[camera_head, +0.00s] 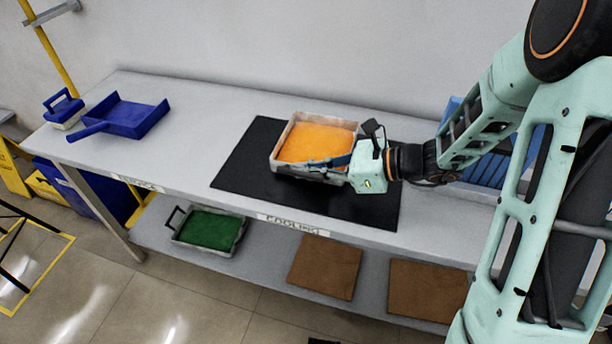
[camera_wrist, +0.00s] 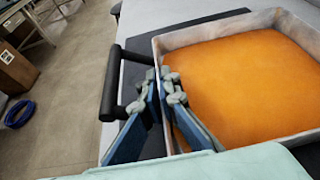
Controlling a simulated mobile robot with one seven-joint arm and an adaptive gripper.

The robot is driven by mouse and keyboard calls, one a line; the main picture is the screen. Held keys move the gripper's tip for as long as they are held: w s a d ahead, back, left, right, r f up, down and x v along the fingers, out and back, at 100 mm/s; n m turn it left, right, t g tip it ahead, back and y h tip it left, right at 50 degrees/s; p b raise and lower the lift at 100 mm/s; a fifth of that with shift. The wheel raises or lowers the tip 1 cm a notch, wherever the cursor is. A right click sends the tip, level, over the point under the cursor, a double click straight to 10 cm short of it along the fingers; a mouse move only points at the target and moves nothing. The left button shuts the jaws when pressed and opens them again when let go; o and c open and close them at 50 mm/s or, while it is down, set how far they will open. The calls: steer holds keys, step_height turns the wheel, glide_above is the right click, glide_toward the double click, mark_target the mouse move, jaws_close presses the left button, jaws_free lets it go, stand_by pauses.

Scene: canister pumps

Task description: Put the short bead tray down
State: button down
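The short bead tray (camera_head: 277,157) is a pale, shallow, open tray filled with orange beads (camera_head: 316,141). It looks level over the black mat, and no gap beneath it is clear. My gripper (camera_head: 345,164) is at its near side, reaching in from the right. In the wrist view my gripper (camera_wrist: 163,110) has one blue finger outside the tray's wall and one inside. The fingers are close together and look shut on that wall, beside the tray's black handle (camera_wrist: 109,90). My gripper and its fingers hide part of the near wall.
The black mat (camera_head: 243,166) lies on the grey table (camera_head: 200,125). A blue scoop-like tray (camera_head: 135,117) and a small blue-handled block (camera_head: 64,108) stand at the left. A blue rack (camera_head: 490,165) is behind my arm. The lower shelf holds a green-filled tray (camera_head: 210,230) and brown boards (camera_head: 326,266).

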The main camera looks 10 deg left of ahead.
steer(key=shift+f, duration=0.6)
steer(key=shift+f, duration=0.15)
steer(key=c, duration=2.2)
jaws_free()
steer(key=shift+o, duration=0.2)
steer(key=shift+r, duration=0.2)
steer(key=p+v, duration=0.2)
steer(key=v, duration=1)
steer(key=shift+d, duration=0.1)
steer(key=shift+f, duration=0.1)
